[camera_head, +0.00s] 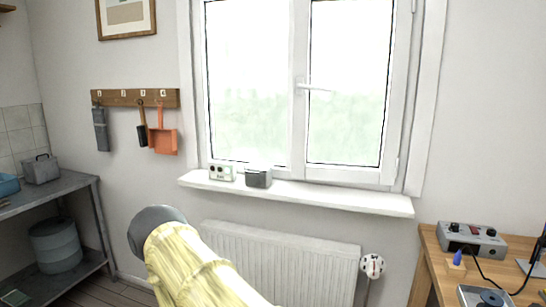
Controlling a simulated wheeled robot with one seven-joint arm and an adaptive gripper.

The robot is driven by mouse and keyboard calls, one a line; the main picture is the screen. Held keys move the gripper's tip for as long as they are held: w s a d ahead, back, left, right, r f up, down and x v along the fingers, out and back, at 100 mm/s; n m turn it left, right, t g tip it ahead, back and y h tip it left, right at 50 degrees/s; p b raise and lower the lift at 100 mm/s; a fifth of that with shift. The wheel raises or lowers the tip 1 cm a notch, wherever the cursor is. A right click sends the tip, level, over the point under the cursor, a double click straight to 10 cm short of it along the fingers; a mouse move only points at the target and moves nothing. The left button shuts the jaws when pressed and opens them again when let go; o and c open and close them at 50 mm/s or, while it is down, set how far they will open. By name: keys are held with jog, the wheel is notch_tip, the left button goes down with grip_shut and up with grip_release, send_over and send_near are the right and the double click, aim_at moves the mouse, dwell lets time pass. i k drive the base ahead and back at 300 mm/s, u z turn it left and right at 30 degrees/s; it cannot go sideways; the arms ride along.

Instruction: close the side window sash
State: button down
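The window has two white-framed glazed sashes, a left one (247,80) and a right one (348,135). The right sash carries a white lever handle (316,88) on its left edge, lying level and pointing right. Hinges show on the right sash's right side. I cannot tell from this view whether either sash stands slightly ajar. My arm, in a yellow sleeve with a dark grey rounded part, rises at the bottom, left of centre, in front of the wall and radiator. My gripper is not in view.
A small socketed box (222,172) and a grey box (258,178) stand on the white sill (330,196). Below are a radiator (290,262) and its valve (372,265). A wooden workbench (428,262) with devices stands right, a metal shelf (60,187) left.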

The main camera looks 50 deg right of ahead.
aim_at(387, 169)
jog(key=k, duration=0.5)
jog(key=z, duration=1)
jog(key=i, duration=0.4)
jog(key=z, duration=0.05)
